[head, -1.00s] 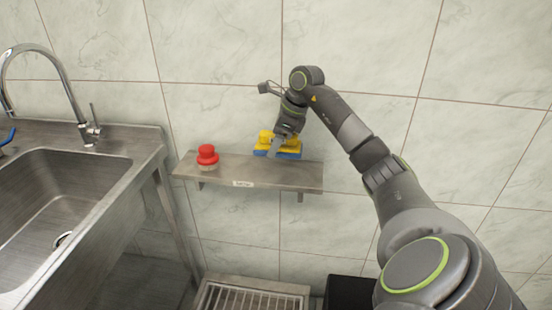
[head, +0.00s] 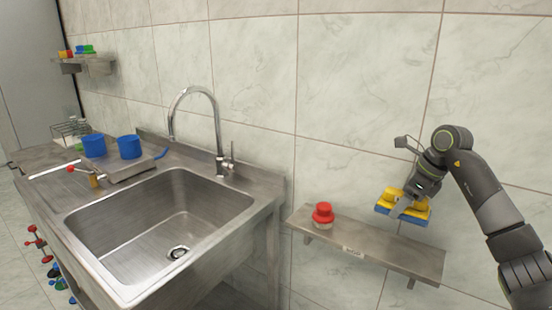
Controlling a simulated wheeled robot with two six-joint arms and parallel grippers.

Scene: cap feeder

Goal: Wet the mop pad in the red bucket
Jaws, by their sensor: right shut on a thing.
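My right gripper (head: 400,205) is shut on a yellow and blue block-like piece (head: 417,212), yellow on top and blue below. It appears a little above the wall shelf at the right. The fingers hide part of the piece. I cannot tell whether it is a mop pad. No red bucket and no mop show in this view. My left gripper is not in view.
A steel wall shelf (head: 385,253) carries a red-topped knob-like piece (head: 323,213). A steel sink (head: 150,222) with a tall tap (head: 217,125) fills the middle left. A small shelf (head: 90,66) holds coloured pieces at far left.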

